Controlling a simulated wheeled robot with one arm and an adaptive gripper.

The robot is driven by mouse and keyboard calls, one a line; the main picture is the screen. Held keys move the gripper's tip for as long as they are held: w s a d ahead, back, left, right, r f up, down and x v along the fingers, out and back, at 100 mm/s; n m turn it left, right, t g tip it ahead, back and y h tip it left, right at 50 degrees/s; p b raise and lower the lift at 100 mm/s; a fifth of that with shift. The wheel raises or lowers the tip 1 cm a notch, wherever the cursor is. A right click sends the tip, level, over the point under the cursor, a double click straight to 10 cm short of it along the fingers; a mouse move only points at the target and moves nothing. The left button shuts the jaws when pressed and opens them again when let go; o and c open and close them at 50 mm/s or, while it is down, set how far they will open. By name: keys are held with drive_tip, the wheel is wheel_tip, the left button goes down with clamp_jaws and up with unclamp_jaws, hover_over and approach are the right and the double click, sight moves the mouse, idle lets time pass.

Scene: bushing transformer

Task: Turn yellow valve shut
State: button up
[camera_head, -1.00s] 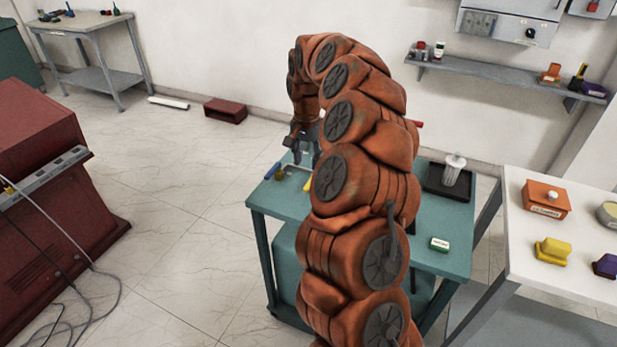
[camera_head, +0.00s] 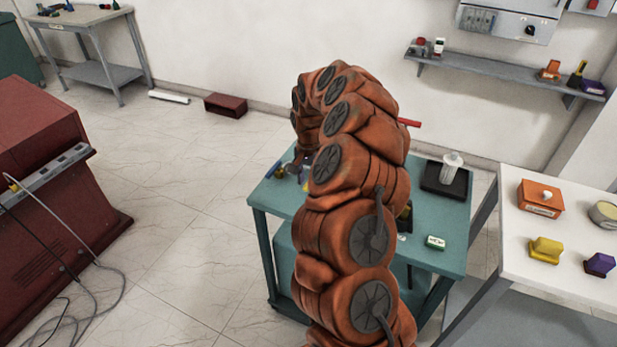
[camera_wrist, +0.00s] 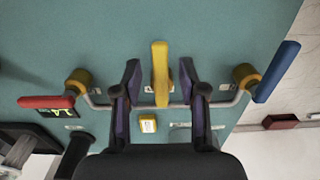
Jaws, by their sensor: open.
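The yellow valve handle (camera_wrist: 160,72) shows in the wrist view as an upright bar in the picture, crossing a grey pipe on the teal tabletop (camera_wrist: 205,35). My gripper (camera_wrist: 161,85) is open, with one dark purple finger on each side of the yellow handle and a visible gap on both sides. I cannot tell how deep the fingertips reach beside it. A red valve handle (camera_wrist: 47,102) is at the left and a blue valve handle (camera_wrist: 277,71) at the right.
A white table (camera_head: 565,265) adjoins at the right.

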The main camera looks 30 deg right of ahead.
clamp_jaws()
idle(0.6)
